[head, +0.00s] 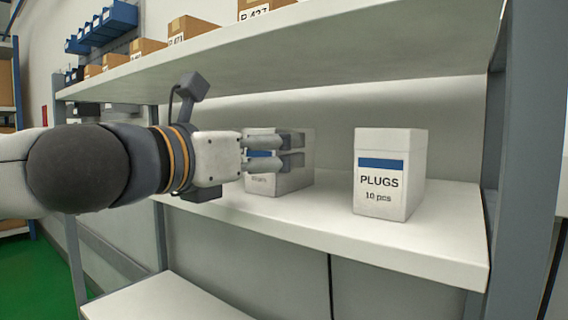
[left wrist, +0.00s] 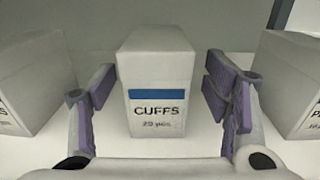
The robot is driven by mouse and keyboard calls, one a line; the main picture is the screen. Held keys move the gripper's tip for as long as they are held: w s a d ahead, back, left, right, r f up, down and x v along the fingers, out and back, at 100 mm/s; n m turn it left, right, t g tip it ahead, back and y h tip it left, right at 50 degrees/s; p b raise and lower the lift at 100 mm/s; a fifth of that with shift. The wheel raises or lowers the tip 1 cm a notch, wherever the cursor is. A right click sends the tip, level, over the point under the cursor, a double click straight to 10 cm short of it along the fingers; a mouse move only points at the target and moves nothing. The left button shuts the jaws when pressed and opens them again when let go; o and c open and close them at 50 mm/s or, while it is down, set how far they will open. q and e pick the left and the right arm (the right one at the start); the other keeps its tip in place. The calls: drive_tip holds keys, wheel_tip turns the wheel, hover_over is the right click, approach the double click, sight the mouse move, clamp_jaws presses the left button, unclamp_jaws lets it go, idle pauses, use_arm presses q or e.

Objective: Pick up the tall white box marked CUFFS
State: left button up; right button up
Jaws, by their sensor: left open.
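The tall white box marked CUFFS, with a blue stripe, stands upright in the left wrist view (left wrist: 158,105), centred between my fingers. In the head view the box behind my fingers (head: 285,184) appears to be this one, its label largely covered by the gripper. My left gripper (head: 291,151) is open, its fingers at either side of the box. A narrow gap shows on each side in the left wrist view, so I see no grip on it. My right gripper is in neither view.
A white PLUGS box (head: 390,175) stands to the right on the same shelf (head: 330,225); its near side shows in the left wrist view (left wrist: 290,85). Another white box (left wrist: 35,85) stands to the left. An upper shelf (head: 330,50) overhangs, and a grey post (head: 512,170) bounds the right.

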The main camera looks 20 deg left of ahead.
use_arm(q)
drive_tip(key=x, duration=0.3)
drive_tip(key=shift+w, duration=0.35)
drive_tip(key=shift+s+a, duration=0.1)
drive_tip(key=shift+s, duration=0.05)
drive_tip(key=c, duration=1.4)
